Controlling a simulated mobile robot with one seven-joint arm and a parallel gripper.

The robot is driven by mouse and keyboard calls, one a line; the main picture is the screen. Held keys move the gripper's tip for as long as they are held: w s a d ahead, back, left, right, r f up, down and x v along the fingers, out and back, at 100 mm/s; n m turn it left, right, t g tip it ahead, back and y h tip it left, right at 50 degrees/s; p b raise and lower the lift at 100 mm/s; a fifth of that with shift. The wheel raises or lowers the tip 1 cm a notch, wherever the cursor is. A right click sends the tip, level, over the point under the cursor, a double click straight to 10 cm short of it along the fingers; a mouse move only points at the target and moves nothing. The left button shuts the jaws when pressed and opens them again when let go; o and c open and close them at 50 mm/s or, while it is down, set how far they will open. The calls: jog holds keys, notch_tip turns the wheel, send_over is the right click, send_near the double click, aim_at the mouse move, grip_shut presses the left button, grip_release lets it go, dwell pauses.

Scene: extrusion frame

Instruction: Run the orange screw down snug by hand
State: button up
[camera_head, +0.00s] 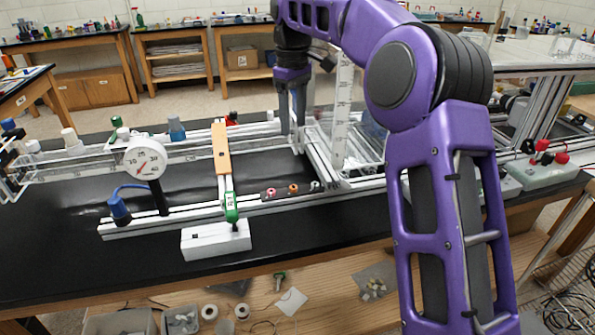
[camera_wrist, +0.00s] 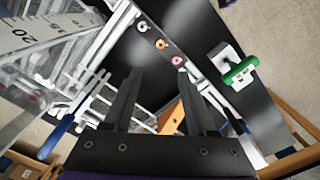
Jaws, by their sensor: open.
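The orange screw (camera_head: 293,188) sits on the front rail of the extrusion frame, between a pink one on its left and a grey one on its right. In the wrist view the orange screw (camera_wrist: 161,44) shows as a small orange ring just beyond the fingertips. Its shank is hidden, and I cannot tell how deep it sits. My gripper (camera_head: 292,140) points down above the frame, behind the row of screws in the head view. In the wrist view its fingers (camera_wrist: 160,72) are apart with nothing held between them.
A pink screw (camera_head: 270,193) and a grey screw (camera_head: 314,186) stand close on either side. An orange bar (camera_head: 221,150) lies across the rails to the left. A green-handled tool (camera_head: 231,208) stands at a white block (camera_head: 215,241). A dial gauge (camera_head: 146,158) and clear ruled panel (camera_head: 344,115) rise nearby.

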aim_at(294, 189)
notch_tip(294, 189, down, 17)
jog(key=b, duration=0.3)
jog(key=shift+s, duration=0.1)
jog(key=shift+c, duration=0.3)
grip_shut()
